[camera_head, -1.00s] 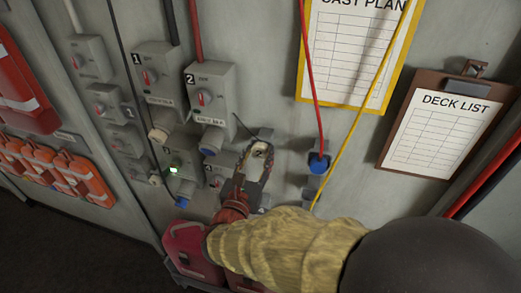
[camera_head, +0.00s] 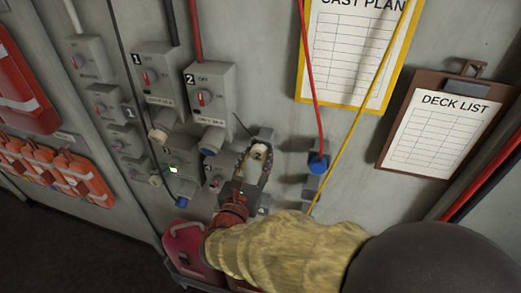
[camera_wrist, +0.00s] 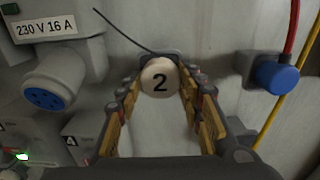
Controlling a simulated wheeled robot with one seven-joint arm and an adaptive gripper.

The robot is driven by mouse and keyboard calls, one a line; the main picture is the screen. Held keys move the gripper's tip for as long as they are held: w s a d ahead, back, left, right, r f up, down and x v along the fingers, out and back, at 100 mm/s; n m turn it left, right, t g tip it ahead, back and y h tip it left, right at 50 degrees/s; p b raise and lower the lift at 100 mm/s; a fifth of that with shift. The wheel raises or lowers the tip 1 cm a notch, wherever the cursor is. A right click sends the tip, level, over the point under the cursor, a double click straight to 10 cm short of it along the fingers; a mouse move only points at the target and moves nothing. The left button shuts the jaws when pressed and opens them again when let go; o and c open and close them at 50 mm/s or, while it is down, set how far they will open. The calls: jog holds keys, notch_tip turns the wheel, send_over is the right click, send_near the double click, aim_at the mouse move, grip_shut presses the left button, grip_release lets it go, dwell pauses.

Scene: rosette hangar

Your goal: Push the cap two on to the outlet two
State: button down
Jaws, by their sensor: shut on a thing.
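Cap two (camera_head: 259,152) is a round off-white cap with a black "2" on its face. In the wrist view the cap (camera_wrist: 160,77) is between the fingertips of my gripper (camera_wrist: 160,88), which is shut on it. In the head view my gripper (camera_head: 257,156) is to the right of outlet two and slightly lower. A grey block shows behind the cap; I cannot tell if they touch. Outlet two (camera_head: 211,141) is the blue-faced socket under the box marked 2 (camera_head: 209,92). The outlet (camera_wrist: 48,92) is at the left in the wrist view, uncovered and apart from the cap.
A thin dark cord (camera_wrist: 122,30) runs up left from near the cap. A blue plug (camera_head: 318,163) on a red cable hangs at the right, beside a yellow cable (camera_head: 358,113). Outlet one's box (camera_head: 157,77) is at the left. Red containers (camera_head: 187,250) stand below.

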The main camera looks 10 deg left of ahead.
aim_at(258, 156)
jog(key=shift+s+a, duration=0.2)
jog(key=shift+s, duration=2.25)
jog(key=shift+f, duration=0.1)
